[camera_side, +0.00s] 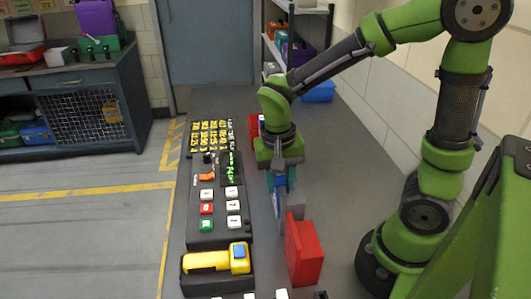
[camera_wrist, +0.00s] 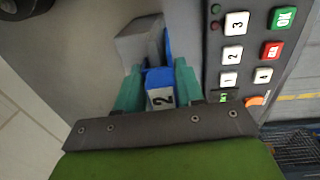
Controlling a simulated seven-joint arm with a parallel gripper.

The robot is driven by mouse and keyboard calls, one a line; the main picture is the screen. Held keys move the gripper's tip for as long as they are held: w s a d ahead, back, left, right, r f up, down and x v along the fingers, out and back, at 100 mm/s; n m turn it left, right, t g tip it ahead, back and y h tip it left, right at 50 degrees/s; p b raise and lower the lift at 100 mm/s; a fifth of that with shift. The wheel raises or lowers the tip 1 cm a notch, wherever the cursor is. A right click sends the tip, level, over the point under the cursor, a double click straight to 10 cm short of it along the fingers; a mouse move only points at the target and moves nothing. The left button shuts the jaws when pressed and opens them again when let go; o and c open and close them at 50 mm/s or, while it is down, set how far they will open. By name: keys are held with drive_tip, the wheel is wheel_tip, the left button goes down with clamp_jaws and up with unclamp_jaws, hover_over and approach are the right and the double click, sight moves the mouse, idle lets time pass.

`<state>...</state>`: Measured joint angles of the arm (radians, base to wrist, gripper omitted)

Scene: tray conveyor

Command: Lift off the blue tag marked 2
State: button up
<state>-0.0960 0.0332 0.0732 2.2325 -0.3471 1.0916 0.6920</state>
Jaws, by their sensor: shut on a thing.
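The blue tag marked 2 (camera_wrist: 159,78) has a white label with a black 2 and sits between the teal fingers of my gripper (camera_wrist: 157,90) in the wrist view. My gripper is shut on it. In the side view my gripper (camera_side: 279,187) points down beside the control panel, and blue of the tag (camera_side: 280,184) shows between the fingers. A grey block (camera_wrist: 138,40) with a blue strip (camera_wrist: 167,44) on its side lies just beyond the tag in the wrist view. I cannot tell whether the tag touches it.
The control panel (camera_side: 219,234) with white, red and green buttons stands close to the left of my gripper. A red block (camera_side: 304,252) stands in front of it. A yellow handle with a blue button (camera_side: 215,261) lies nearer the camera.

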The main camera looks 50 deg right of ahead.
drive_tip(key=r, duration=1.1)
drive_tip(key=shift+w+a+r, duration=0.25)
drive_tip(key=shift+w+r, duration=0.05)
drive_tip(key=shift+w, duration=0.05)
drive_tip(key=s+d, duration=1)
drive_tip(key=shift+r, duration=0.15)
wheel_tip(320, 180, up, 6)
drive_tip(key=shift+r, duration=0.2)
idle(0.3)
